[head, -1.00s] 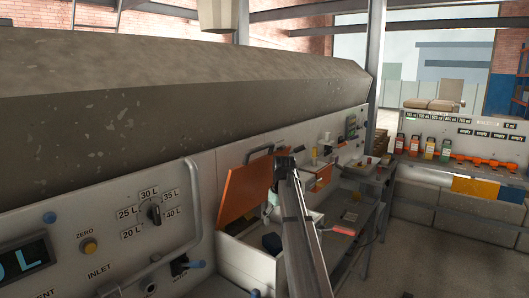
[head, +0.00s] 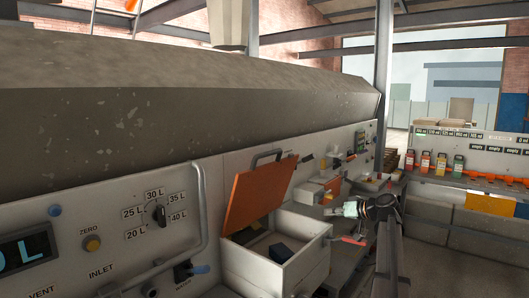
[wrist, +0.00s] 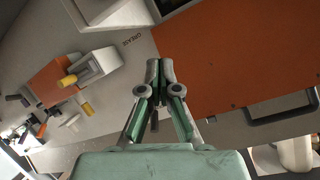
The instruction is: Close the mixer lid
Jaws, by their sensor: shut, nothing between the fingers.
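An orange lid (head: 261,193) with a grey bar handle stands raised and tilted at the back of an open white box (head: 305,232). Dark items lie inside the box. The orange lid also fills the upper right of the wrist view (wrist: 235,55), its handle at the right edge. My gripper (head: 330,211) is to the right of the lid, past the box's right side, apart from both. In the wrist view its fingers (wrist: 160,65) are together and empty, overlapping the lid's lower left edge in the picture. I cannot tell for sure that this lid is the mixer's.
A control panel with a litre dial (head: 158,214) and a bent grey pipe (head: 200,205) is at the left. A smaller box with an orange lid (head: 331,187) sits beyond the white box. Several coloured bottles (head: 425,162) stand on the far right shelf. Floor shows at the lower right.

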